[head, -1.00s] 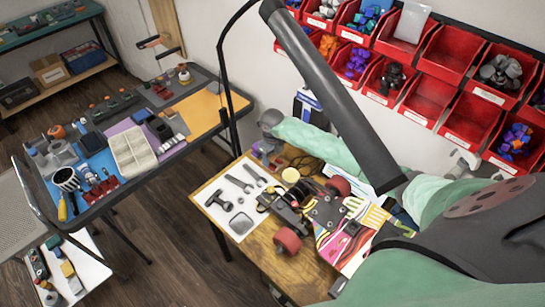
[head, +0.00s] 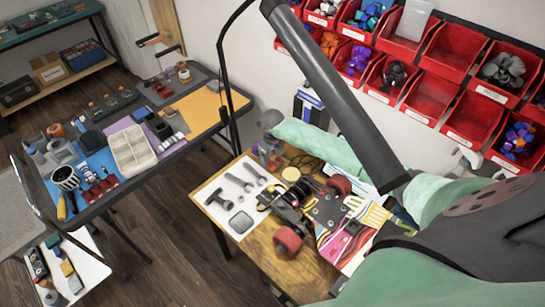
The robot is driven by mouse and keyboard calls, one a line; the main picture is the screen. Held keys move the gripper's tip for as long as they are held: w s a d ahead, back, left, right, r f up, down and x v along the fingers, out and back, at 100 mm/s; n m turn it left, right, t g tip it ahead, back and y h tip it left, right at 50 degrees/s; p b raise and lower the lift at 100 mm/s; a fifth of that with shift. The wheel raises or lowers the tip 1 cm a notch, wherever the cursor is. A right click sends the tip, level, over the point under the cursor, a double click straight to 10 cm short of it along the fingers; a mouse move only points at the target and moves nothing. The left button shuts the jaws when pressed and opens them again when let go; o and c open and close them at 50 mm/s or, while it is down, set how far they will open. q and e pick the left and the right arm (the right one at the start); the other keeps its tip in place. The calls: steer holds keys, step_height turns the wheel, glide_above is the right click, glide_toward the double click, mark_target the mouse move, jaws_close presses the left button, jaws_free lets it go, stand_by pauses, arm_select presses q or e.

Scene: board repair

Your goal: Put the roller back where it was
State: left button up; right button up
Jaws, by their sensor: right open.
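Two red wheels, the roller-like things I can make out, sit at the black truck on the wooden table. One red wheel (head: 288,240) is at the front and the other red wheel (head: 340,184) is at the back. I cannot tell which thing is the roller. My right gripper (head: 268,158) is small and partly lost in clutter at the table's back left corner, below the grey wrist. It is open, apart from both wheels, with nothing clearly held. My left gripper is out of view.
A white sheet (head: 219,215) with grey tools lies at the table's left. A yellow disc (head: 291,174) lies behind the truck. Red bins (head: 431,97) hang on the wall. A second table with mats and a beige tray (head: 131,151) stands left; bare floor lies between.

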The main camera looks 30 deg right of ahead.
steer(key=shift+r, duration=0.3)
steer(key=shift+r+p, duration=0.2)
steer(key=shift+p, duration=0.2)
steer(key=shift+w+r, duration=0.1)
steer(key=shift+r, duration=0.4)
steer(key=shift+r+b, duration=0.35)
steer(key=shift+r, duration=0.35)
step_height(320, 180, up, 3)
steer(key=shift+r+b, duration=0.1)
steer(key=shift+b, duration=0.65)
step_height(320, 180, up, 5)
steer(key=shift+r+b, duration=0.2)
steer(key=shift+b, duration=0.85)
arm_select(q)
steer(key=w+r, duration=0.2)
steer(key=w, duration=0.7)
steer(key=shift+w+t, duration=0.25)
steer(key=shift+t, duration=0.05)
arm_select(e)
steer(key=shift+r, duration=0.7)
